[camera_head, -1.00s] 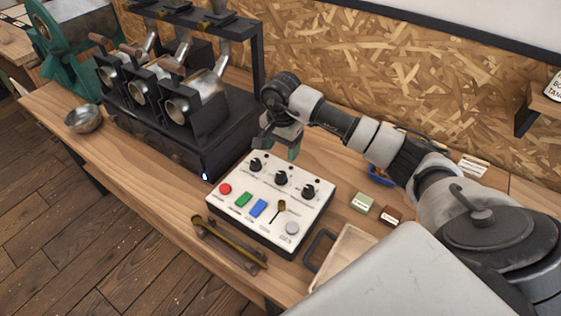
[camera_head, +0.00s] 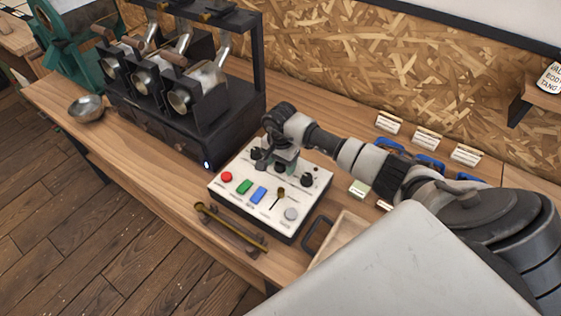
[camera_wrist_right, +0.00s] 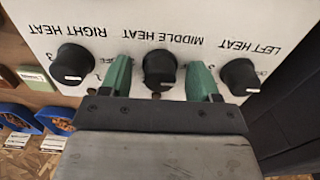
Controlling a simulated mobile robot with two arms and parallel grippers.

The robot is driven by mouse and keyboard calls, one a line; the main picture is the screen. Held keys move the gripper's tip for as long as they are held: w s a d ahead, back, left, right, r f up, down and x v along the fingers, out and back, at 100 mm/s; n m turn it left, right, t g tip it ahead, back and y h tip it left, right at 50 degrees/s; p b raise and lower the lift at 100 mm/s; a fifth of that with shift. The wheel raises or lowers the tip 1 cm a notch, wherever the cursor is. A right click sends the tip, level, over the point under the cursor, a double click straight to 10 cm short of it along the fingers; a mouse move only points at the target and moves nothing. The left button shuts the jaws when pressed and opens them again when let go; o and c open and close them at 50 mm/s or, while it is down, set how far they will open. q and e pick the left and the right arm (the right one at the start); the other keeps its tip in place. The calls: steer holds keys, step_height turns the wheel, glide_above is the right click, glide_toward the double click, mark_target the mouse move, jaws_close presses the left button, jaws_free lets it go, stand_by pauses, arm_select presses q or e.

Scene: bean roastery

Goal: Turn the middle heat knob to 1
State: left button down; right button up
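The white control panel (camera_head: 227,190) sits on the bench. In the right wrist view it appears upside down. The black middle heat knob (camera_wrist_right: 160,68) is there, with a white mark on its lower edge. My right gripper (camera_wrist_right: 162,80) is open, with one green finger on each side of this knob and a visible gap on both sides. In the head view my right gripper (camera_head: 280,164) is low over the knob row and mostly hides the middle knob. The right heat knob (camera_wrist_right: 73,65) and left heat knob (camera_wrist_right: 240,77) flank it. My left gripper is not in view.
The panel also has a red button (camera_head: 227,177), green and blue switches and a small lever (camera_head: 279,194). The black roaster (camera_head: 190,110) stands close to its left. A brass scoop (camera_head: 230,227) lies in front, and a wooden tray (camera_head: 340,240) is at the right.

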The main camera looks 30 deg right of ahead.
steer(key=c, duration=0.8)
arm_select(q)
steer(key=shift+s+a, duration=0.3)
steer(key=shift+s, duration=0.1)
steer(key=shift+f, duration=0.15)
arm_select(e)
steer(key=shift+m+b, duration=0.7)
steer(key=shift+b, duration=0.1)
steer(key=shift+m+b, duration=0.75)
steer(key=shift+m, duration=0.45)
steer(key=m+b, duration=0.1)
steer(key=m, duration=0.3)
steer(key=shift+b, duration=0.4)
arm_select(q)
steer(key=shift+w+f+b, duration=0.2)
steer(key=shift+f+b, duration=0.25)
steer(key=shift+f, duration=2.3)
arm_select(e)
steer(key=shift+m, duration=2.1)
